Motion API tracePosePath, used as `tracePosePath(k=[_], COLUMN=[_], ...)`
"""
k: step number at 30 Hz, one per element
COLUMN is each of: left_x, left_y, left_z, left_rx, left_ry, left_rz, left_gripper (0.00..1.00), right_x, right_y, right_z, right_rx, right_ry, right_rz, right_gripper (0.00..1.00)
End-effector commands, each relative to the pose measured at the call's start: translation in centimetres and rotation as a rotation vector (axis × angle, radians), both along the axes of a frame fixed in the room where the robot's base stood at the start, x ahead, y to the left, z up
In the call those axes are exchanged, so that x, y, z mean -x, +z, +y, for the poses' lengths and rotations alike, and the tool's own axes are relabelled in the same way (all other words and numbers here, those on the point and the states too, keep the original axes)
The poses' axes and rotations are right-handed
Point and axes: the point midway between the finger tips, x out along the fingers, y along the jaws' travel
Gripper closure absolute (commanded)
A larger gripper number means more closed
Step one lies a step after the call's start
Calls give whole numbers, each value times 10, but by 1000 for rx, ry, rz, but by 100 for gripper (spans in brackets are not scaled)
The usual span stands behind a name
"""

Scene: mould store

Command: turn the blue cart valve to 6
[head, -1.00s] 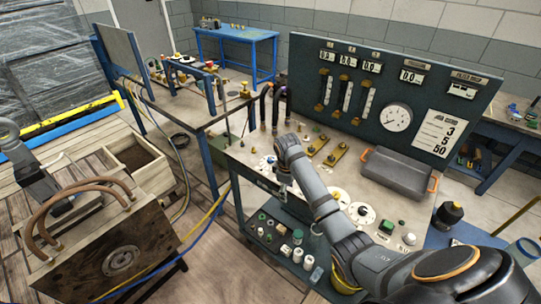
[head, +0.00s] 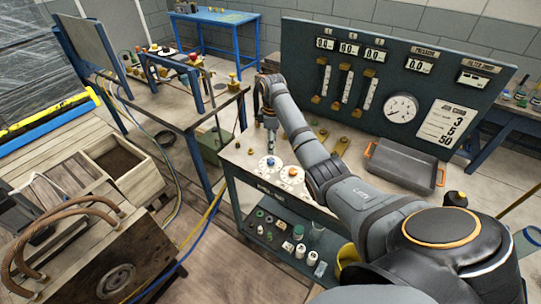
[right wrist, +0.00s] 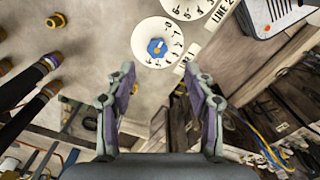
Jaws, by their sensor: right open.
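The blue valve (head: 270,161) is a small blue knob on a white round dial at the left part of the cart top (head: 243,150). In the right wrist view the blue knob (right wrist: 157,47) sits inside a ring of numbers; which number it points to is too small to tell. My right gripper (head: 270,143) is over the cart just behind the knob in the head view. In the right wrist view my right gripper (right wrist: 160,73) is open and empty, with the knob beyond its fingertips and apart from them. My left gripper is out of view.
An orange-knobbed dial (head: 292,173) is next to the blue one. A grey tray (head: 400,167) lies to the right, before the upright gauge panel (head: 455,75). Dark pipes (right wrist: 25,95) stand at the left in the right wrist view. Small parts fill the lower shelf (head: 300,240).

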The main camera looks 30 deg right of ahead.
Motion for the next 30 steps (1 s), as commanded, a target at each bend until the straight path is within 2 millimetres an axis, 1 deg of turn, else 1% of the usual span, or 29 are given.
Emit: tracePosePath(k=[1, 2, 3, 5, 8, 10, 12, 14, 17, 22, 23, 30], left_x=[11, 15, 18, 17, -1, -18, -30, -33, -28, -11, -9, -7], left_y=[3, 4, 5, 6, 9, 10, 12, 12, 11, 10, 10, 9], left_z=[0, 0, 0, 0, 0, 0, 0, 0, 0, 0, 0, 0], left_rx=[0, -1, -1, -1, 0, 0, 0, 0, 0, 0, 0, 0], left_ry=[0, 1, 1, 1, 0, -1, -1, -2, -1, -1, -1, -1], left_rz=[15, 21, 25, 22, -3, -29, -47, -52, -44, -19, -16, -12], left_gripper=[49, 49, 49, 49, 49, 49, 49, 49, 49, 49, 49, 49], right_x=[1, 1, 1, 1, 1, 0, 0, 0, 0, 0, 0, 0], right_y=[-10, -17, -26, -40, -58, -69, -76, -80, -82, -82, -82, -82], right_z=[1, 1, 1, 1, 1, 0, 0, 0, 0, 0, 0, 0], right_rx=[-2, -2, -2, -2, 0, -1, 0, 0, 1, 1, 0, 0], right_ry=[0, 1, 1, 0, 0, -1, -1, -1, 0, 0, 0, 0], right_rz=[6, 5, 6, 6, 4, 2, 1, 1, -1, -1, 0, 0], right_gripper=[47, 47, 47, 47, 47, 47, 47, 47, 47, 47, 48, 81])
